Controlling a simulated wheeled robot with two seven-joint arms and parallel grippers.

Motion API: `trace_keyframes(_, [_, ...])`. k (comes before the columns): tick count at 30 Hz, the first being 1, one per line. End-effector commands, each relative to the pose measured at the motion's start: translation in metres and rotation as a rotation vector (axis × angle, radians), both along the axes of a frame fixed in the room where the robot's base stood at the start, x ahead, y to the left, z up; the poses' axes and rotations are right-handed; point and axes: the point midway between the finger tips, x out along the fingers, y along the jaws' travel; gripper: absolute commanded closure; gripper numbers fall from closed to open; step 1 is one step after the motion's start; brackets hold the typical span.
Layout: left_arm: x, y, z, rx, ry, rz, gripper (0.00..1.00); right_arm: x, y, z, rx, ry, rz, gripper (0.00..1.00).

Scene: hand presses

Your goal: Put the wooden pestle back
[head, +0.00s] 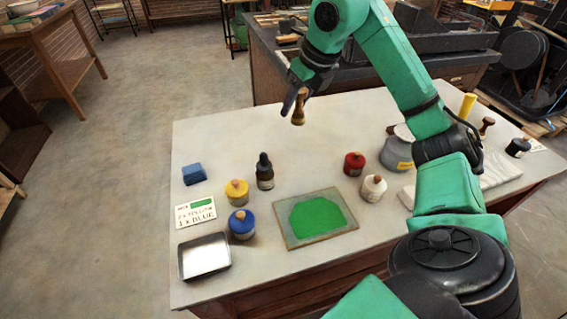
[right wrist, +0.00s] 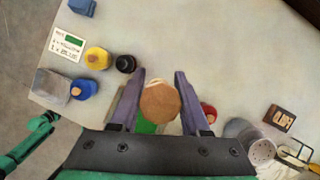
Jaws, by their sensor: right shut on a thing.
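The wooden pestle (head: 298,108), brown with a rounded end, is held in the air above the far left part of the table. My right gripper (head: 299,94) is shut on it from above. In the right wrist view the pestle's round end (right wrist: 160,102) sits between the two fingers. Nothing touches the pestle from below in the head view. A glass slab (head: 290,237) with a green patch (head: 318,215) lies on the table, nearer the front. My left gripper cannot be made out; only a green arm part shows at the left of the right wrist view.
Yellow (head: 237,192), blue (head: 242,224), red (head: 354,163) and white (head: 373,188) jars and a dark bottle (head: 265,172) stand around the slab. A metal tray (head: 204,257), card (head: 196,212) and blue block (head: 193,174) are left. A grey container (head: 397,152) stands right.

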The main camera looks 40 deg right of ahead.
Motion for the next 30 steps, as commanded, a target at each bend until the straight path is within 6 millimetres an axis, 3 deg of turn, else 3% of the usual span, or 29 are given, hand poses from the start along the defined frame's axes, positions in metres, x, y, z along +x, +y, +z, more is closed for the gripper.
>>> trace_keyframes(6, [-0.006,0.001,-0.027,0.002,0.009,0.000,0.50,-0.003,-0.001,-0.069,-0.002,0.013,-0.011,1.00])
trace_keyframes(14, [-0.012,0.002,-0.042,0.002,0.019,-0.001,0.50,-0.003,0.000,-0.146,0.002,0.009,-0.009,1.00])
trace_keyframes(23, [-0.003,0.000,-0.040,0.000,0.004,-0.002,0.50,-0.003,0.000,-0.194,0.002,0.006,-0.009,1.00])
trace_keyframes(30, [-0.003,0.000,-0.040,0.000,0.004,-0.003,0.50,-0.002,0.000,-0.197,0.001,0.003,-0.007,1.00])
